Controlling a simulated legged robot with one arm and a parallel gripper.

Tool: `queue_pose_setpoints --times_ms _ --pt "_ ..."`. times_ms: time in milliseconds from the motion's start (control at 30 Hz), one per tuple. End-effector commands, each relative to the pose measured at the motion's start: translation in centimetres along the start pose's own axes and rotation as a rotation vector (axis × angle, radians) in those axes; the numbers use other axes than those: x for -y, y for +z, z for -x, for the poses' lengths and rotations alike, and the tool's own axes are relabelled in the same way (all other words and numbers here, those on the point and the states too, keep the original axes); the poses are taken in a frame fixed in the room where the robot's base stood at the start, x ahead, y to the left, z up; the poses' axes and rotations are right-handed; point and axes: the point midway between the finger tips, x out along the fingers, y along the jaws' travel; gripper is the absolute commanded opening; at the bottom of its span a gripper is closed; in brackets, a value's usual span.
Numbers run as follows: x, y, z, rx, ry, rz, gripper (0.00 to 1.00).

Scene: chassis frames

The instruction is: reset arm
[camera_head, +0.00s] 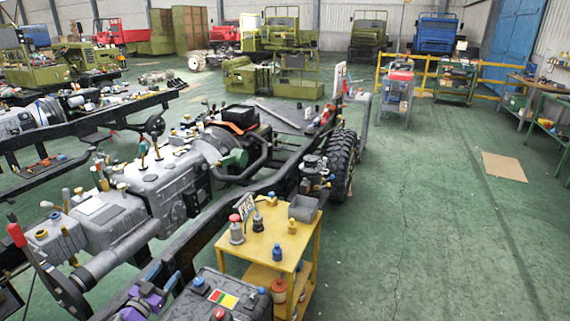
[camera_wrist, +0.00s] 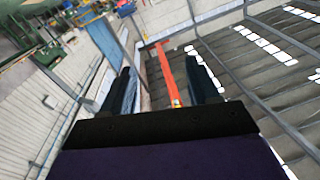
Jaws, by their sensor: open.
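My gripper (camera_wrist: 160,88) shows in the wrist view with its two dark fingers standing apart. It is open, and nothing is between the fingers. The wrist view is tilted and looks toward a pale wall, a blue door and the ceiling with bright skylights. An orange beam (camera_wrist: 168,75) appears behind the gap between the fingers, far off.
A vehicle chassis (camera_head: 150,190) with an engine fills the left and middle. A yellow cart (camera_head: 262,238) with bottles stands beside it. Workbenches (camera_head: 545,88) line the right wall. A cardboard sheet (camera_head: 504,166) lies on the green floor. The right-hand floor is mostly clear.

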Motion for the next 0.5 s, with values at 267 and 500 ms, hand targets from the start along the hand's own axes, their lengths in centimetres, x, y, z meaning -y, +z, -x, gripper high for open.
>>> queue_pose_setpoints --times_ms 267,500 --pt "3.6 -9.9 -7.9 0.043 -0.226 -0.038 0.6" --pt "3.3 -16.7 -12.2 0.132 -0.384 -0.016 0.6"
